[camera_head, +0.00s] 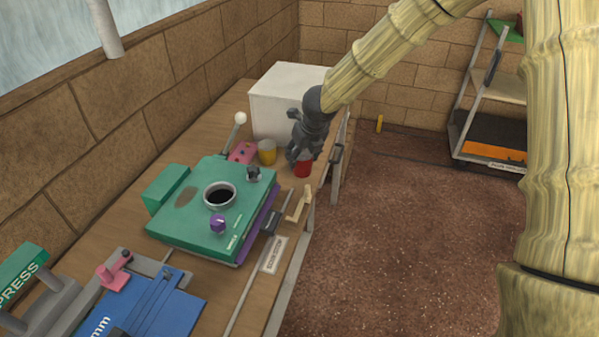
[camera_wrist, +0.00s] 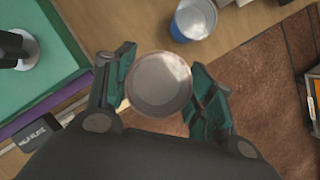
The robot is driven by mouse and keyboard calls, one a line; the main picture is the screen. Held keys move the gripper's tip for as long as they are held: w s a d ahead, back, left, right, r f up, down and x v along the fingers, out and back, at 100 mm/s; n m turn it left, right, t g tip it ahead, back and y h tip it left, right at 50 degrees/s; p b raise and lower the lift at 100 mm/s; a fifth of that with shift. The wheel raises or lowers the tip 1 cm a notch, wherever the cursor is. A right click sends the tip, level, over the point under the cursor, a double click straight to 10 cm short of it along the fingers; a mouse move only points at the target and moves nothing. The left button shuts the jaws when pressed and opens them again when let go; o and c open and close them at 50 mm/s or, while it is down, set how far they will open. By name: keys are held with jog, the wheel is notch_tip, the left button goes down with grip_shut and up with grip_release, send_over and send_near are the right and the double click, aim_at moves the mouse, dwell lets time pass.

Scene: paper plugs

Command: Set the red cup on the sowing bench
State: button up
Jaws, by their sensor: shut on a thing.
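My gripper (camera_head: 305,154) is shut on the red cup (camera_head: 303,168) near the right edge of a wooden bench (camera_head: 225,125). In the wrist view the cup (camera_wrist: 158,84) shows from above as a round, pale metallic opening between the two dark green fingers of my gripper (camera_wrist: 160,92). The cup looks upright. I cannot tell whether its base touches the bench or hangs just above it. No label that I can read names this bench as the sowing bench.
A yellow cup (camera_head: 267,152) stands left of the red cup. A blue cup (camera_wrist: 193,18) shows in the wrist view. A green machine (camera_head: 215,205), a white box (camera_head: 285,98) and a blue device (camera_head: 150,305) occupy the bench. A wheeled rack (camera_head: 492,130) stands right, across open brown floor.

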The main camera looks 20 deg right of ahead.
aim_at(302, 171)
jog(key=shift+s+a+f, duration=0.1)
jog(key=shift+s+f, duration=0.35)
jog(key=shift+s, duration=0.15)
jog(key=x, duration=0.4)
jog(key=shift+w, duration=0.1)
jog(key=shift+s+f, duration=0.4)
jog(key=shift+f, duration=0.35)
jog(key=shift+w+d+f, duration=0.25)
jog(key=shift+f, duration=0.1)
jog(key=shift+s+r, duration=0.1)
jog(key=shift+s, duration=0.05)
jog(key=shift+f+b, duration=0.2)
jog(key=shift+b, duration=0.2)
jog(key=o, duration=1)
